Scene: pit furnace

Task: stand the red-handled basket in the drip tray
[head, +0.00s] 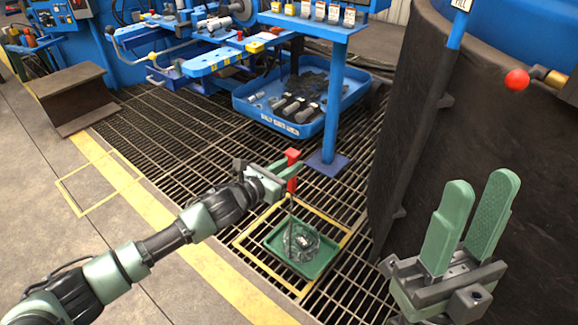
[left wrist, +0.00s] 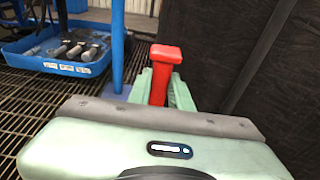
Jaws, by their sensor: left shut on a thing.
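The wire basket (head: 303,241) hangs below its upright red handle (head: 292,170). My left gripper (head: 288,171) is shut on that handle; in the left wrist view the red handle (left wrist: 165,75) stands upright between the green fingers. The green drip tray (head: 270,240) lies on the floor grating inside a yellow outlined square. The basket appears over or inside the tray; I cannot tell whether it touches the tray's bottom. My right gripper (head: 480,190) is open and empty, at the lower right of the head view.
A blue tray (head: 270,124) with metal parts sits behind, beside a blue post (head: 333,110) on the grating. The dark furnace wall (head: 420,120) rises close on the right. A brown steel beam (head: 72,97) stands at left. Grating left of the drip tray is clear.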

